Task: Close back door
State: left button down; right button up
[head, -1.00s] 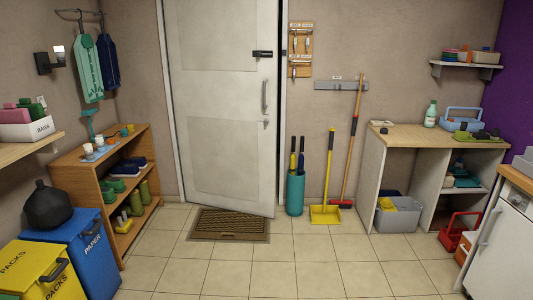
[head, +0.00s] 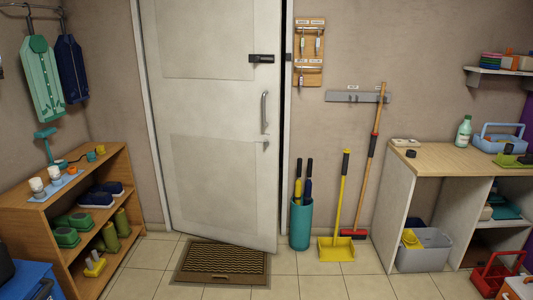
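The back door (head: 212,115) is a white panel door straight ahead in the head view. It stands slightly ajar, with a dark gap along its right edge. Its bottom right corner juts out over the tiled floor. A vertical pull handle (head: 265,113) is on its right side, with a small lever (head: 262,141) just below. A dark latch (head: 262,58) sits higher, near the right edge. Neither of my grippers shows in the view.
A brown doormat (head: 222,263) lies in front of the door. A teal umbrella bin (head: 301,225), a yellow dustpan (head: 337,248) and a broom (head: 368,165) stand right of it. A wooden shoe shelf (head: 70,210) is at left, a workbench (head: 455,158) at right.

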aim_at(215, 109)
jog(key=i+z, duration=0.1)
jog(key=i, duration=0.6)
jog(key=i+j+z, duration=0.1)
jog(key=i, duration=0.6)
jog(key=i+j+z, duration=0.25)
jog(key=i+z, duration=0.2)
jog(key=i, duration=0.15)
jog(key=i+j+z, duration=0.45)
jog(key=i+j, duration=0.05)
jog(key=i, duration=0.05)
